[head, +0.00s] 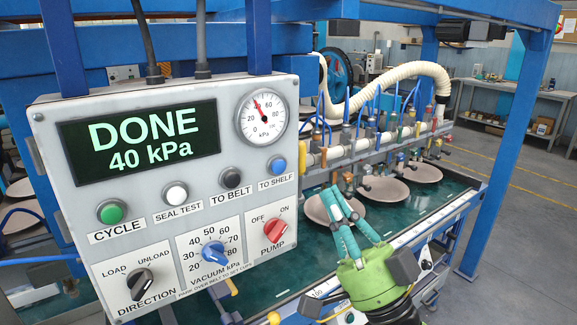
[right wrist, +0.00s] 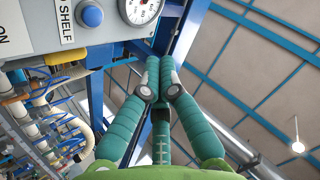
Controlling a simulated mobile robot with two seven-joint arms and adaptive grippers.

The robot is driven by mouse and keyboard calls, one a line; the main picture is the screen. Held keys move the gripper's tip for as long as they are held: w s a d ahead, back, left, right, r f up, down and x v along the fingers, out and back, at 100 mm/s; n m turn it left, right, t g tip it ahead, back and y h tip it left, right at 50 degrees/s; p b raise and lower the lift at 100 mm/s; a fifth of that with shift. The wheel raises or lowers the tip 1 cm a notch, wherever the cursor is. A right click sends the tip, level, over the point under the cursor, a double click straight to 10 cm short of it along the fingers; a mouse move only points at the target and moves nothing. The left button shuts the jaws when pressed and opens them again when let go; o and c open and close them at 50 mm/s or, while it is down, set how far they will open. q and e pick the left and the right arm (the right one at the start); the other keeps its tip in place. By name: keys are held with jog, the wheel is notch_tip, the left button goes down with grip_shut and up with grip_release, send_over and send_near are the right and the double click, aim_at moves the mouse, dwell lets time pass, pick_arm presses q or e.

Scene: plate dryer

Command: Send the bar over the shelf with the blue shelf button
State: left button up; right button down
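The blue TO SHELF button (head: 278,165) sits at the right of the button row on the control panel, below the gauge. It also shows in the right wrist view (right wrist: 92,16), at upper left, beside its label. My right gripper (head: 336,195) is to the right of and below the button, apart from it. Its teal fingers (right wrist: 158,72) come together at the tips, shut and empty. The bar (head: 385,147) with suction cups and valves runs behind the panel, over the belt with several plates (head: 383,191). My left gripper is not in view.
The panel (head: 60,185) display (head: 140,140) reads DONE 40 kPa. Beside the blue button are a black TO BELT button (head: 230,178) and a white SEAL TEST button (head: 176,193). A blue post (head: 490,190) stands at the right.

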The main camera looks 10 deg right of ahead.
aim_at(278, 166)
jog(key=shift+a, duration=0.1)
jog(key=shift+w+a+b, duration=0.1)
jog(key=shift+w+a, duration=0.4)
jog(key=shift+w, duration=0.9)
jog(key=shift+w+a+b, duration=0.1)
jog(key=shift+w+a, duration=0.35)
jog(key=shift+w, duration=0.95)
jog(key=shift+w+a+b, duration=0.1)
jog(key=shift+w+a, duration=0.4)
jog(key=shift+w, duration=0.9)
jog(key=shift+w+a, duration=0.15)
jog(key=shift+w, duration=0.25)
